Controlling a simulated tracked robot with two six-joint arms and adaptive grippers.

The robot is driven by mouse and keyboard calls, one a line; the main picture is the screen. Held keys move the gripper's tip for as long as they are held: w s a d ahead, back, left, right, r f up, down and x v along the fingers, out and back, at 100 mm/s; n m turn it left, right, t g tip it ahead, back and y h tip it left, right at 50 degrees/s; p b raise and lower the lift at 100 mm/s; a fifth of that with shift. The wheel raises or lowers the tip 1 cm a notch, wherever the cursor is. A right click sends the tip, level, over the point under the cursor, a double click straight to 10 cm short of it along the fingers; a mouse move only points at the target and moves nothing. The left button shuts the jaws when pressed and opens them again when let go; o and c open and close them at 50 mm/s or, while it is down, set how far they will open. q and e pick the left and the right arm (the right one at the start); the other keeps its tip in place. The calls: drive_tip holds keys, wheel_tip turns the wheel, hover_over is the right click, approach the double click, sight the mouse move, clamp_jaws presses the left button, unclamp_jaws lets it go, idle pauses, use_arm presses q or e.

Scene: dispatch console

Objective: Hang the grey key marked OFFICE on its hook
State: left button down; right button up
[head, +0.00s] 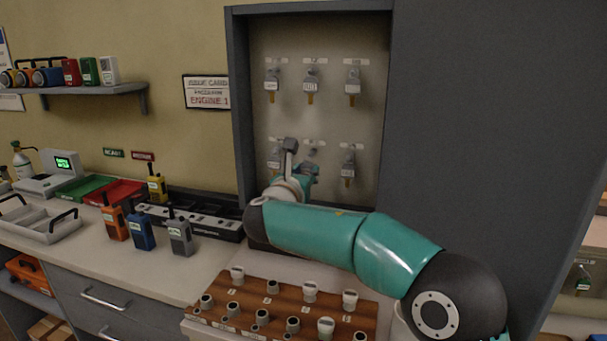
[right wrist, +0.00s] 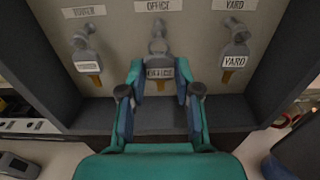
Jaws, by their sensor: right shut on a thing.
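In the right wrist view, the grey key marked OFFICE (right wrist: 159,73) hangs upright between the two fingers of my right gripper (right wrist: 159,86), which is shut on it. The key's grey head is right at the hook (right wrist: 157,32) under the OFFICE label (right wrist: 165,5); I cannot tell whether it is over the hook or just in front of it. In the head view, my right gripper (head: 301,170) is at the lower middle of the key cabinet (head: 345,115), and the arm hides most of the key. My left gripper is not in view.
The TOWER key (right wrist: 88,66) and YARD key (right wrist: 234,61) hang close on either side. Several more keys hang in the upper row. The cabinet's side walls (head: 240,100) stand out around the hooks. A wooden peg board (head: 250,290) and radios (head: 180,236) stand on the counter below.

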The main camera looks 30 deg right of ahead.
sight(307, 171)
drive_tip(key=shift+p+x, duration=0.65)
drive_tip(key=shift+x, duration=0.5)
idle(0.7)
drive_tip(key=shift+w+d+r, duration=0.15)
drive_tip(key=shift+d+r, duration=0.05)
drive_tip(key=shift+d, duration=0.05)
idle(0.8)
drive_tip(key=shift+d+f, duration=0.1)
drive_tip(key=shift+f, duration=0.15)
idle(0.4)
drive_tip(key=o, duration=0.7)
drive_tip(key=shift+c, duration=0.2)
drive_tip(key=o, duration=0.5)
drive_tip(key=shift+w+d+f, duration=0.15)
drive_tip(key=shift+c, duration=0.2)
drive_tip(key=shift+a, duration=0.2)
drive_tip(key=shift+b+v, duration=0.45)
drive_tip(key=shift+v, duration=0.6)
drive_tip(key=shift+b+v, duration=0.65)
drive_tip(key=shift+v, duration=1.35)
